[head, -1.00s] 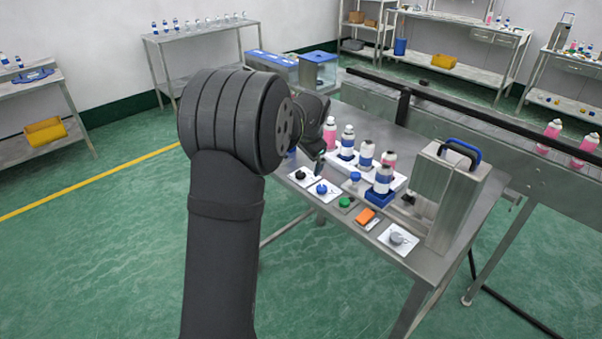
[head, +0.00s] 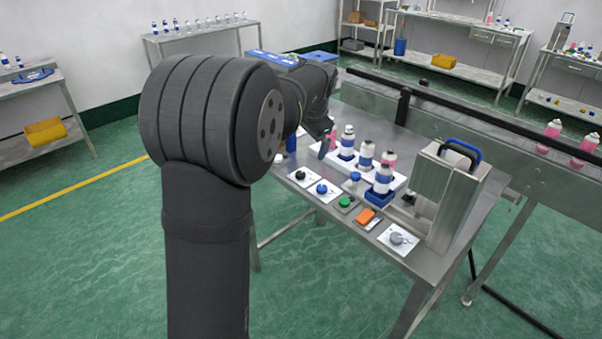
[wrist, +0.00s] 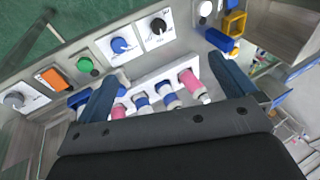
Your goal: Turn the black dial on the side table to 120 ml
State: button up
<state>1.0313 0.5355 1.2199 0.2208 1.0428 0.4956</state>
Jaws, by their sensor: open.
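The black dial (head: 301,175) sits on a white plate near the front edge of the steel side table (head: 345,238). In the wrist view the black dial (wrist: 158,26) is beyond the fingertips, near the top centre. Its scale is too small to read, so I cannot tell its setting. My gripper (wrist: 163,72) is open, with its two blue-grey fingers spread and nothing held between them. In the head view my gripper (head: 326,147) is above the table, behind the dial and apart from it, partly hidden by my arm.
Beside it are a blue dial (head: 322,189), green button (head: 345,202), orange switch (head: 366,216) and grey dial (head: 398,239). Bottles stand in a white rack (wrist: 150,80) below the fingers. A metal press (head: 440,200) stands at the right; a yellow holder (wrist: 235,23) is near the right finger.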

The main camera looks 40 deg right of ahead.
jog(key=shift+s+a+r, duration=0.1)
jog(key=shift+s+r, duration=0.1)
jog(key=shift+r, duration=0.3)
jog(key=shift+c, duration=0.4)
